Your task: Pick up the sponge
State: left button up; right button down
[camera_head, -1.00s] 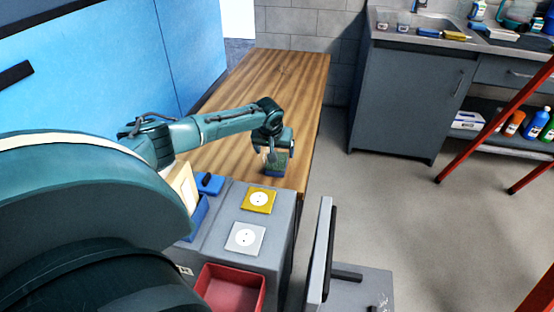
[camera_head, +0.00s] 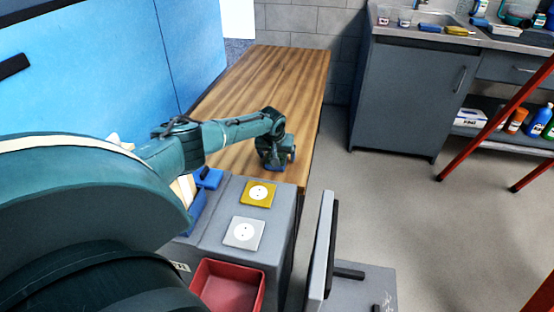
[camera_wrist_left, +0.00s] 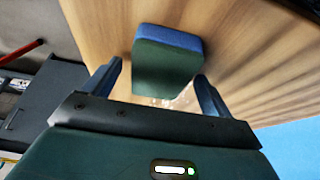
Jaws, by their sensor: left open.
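The sponge (camera_wrist_left: 166,66) is a block with a dark green face and a blue side. In the left wrist view it lies on the wooden table, ahead of and between my left gripper's two fingers. My left gripper (camera_head: 275,165) is open, low over the near right part of the table, and hides most or all of the sponge in the head view. In the wrist view the right finger's tip overlaps the sponge's edge, while a gap shows by the left finger. I cannot tell whether either finger touches it. My right gripper is not in view.
The wooden table (camera_head: 285,75) is clear beyond the gripper. Near it stands a grey cabinet top with a yellow plate (camera_head: 258,194), a white plate (camera_head: 243,233), a blue bin (camera_head: 192,215) and a red bin (camera_head: 228,285). A blue wall panel (camera_head: 100,60) is at the left.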

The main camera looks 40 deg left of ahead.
pick_arm(q)
jog(key=shift+f, duration=0.25)
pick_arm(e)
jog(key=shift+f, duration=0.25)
pick_arm(q)
jog(key=shift+c, duration=0.2)
jog(key=c, duration=1)
jog(key=shift+r, duration=0.1)
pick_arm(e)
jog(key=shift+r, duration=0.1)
pick_arm(q)
jog(key=shift+r, duration=0.25)
notch_tip(320, 180, up, 9)
jog(key=p, duration=0.2)
jog(key=shift+p, duration=0.3)
jog(key=shift+r, duration=0.45)
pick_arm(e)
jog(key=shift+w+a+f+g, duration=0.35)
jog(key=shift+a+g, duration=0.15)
